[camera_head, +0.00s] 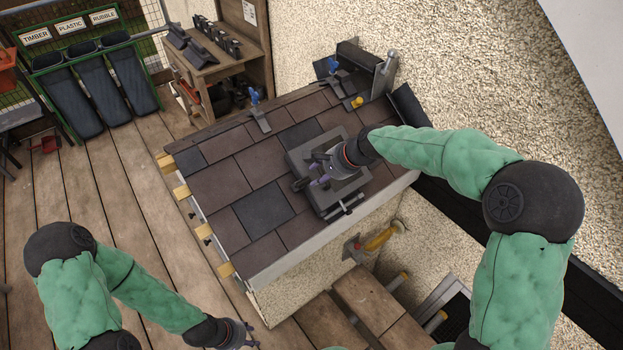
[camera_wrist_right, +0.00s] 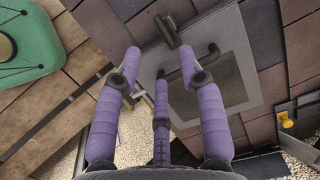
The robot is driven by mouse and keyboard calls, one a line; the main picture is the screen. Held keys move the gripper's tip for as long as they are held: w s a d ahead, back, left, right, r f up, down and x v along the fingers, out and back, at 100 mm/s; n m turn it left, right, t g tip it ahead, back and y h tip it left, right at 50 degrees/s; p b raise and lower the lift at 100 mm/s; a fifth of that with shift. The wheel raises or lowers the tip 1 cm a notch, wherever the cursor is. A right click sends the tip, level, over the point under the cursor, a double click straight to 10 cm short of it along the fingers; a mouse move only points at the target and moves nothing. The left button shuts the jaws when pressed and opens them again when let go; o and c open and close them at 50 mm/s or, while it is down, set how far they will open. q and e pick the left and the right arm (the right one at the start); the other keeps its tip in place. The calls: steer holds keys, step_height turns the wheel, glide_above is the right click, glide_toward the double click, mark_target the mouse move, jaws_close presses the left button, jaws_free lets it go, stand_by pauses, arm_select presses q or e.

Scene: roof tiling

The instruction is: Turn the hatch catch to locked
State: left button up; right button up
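The grey roof hatch (camera_head: 350,186) lies on the brown tiled roof. It also shows in the right wrist view (camera_wrist_right: 236,58). A dark lever with a thick grip (camera_wrist_right: 166,29), which looks like the catch, is near the hatch edge, just beyond my fingertips. A thin dark curved bar (camera_wrist_right: 212,52) lies on the hatch beside it. My right gripper (camera_wrist_right: 160,62) is over the hatch with its purple fingers spread and nothing visible between them; fingers hide part of the hatch. My left gripper (camera_head: 248,336) is low at the bottom edge, away from the roof; its fingers are too small to judge.
Blue-knobbed brackets (camera_head: 259,112) stand on the upper roof tiles. A yellow knob (camera_head: 357,102) is near the wall. A wooden workbench (camera_head: 215,68) stands behind the roof, and labelled bins (camera_head: 95,92) are at far left. The plank floor (camera_head: 110,190) left of the roof is mostly clear.

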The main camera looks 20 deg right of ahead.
steer(key=shift+v, duration=1.4)
steer(key=s+a+f+n+g+h, duration=0.1)
steer(key=s+a+f+n, duration=0.2)
steer(key=f, duration=0.8)
steer(key=s+a+f+n+g, duration=0.2)
steer(key=s+f, duration=0.3)
steer(key=f, duration=0.7)
steer(key=s+a+f+n+g, duration=0.1)
steer(key=s+a+f+n, duration=0.2)
steer(key=s+f, duration=0.3)
steer(key=s+a+f+n+g, duration=0.1)
steer(key=s+a+f+n, duration=0.2)
steer(key=s+f, duration=0.3)
steer(key=s+a, duration=0.1)
steer(key=s, duration=0.4)
steer(key=shift+f, duration=0.4)
steer(key=shift+s, duration=0.1)
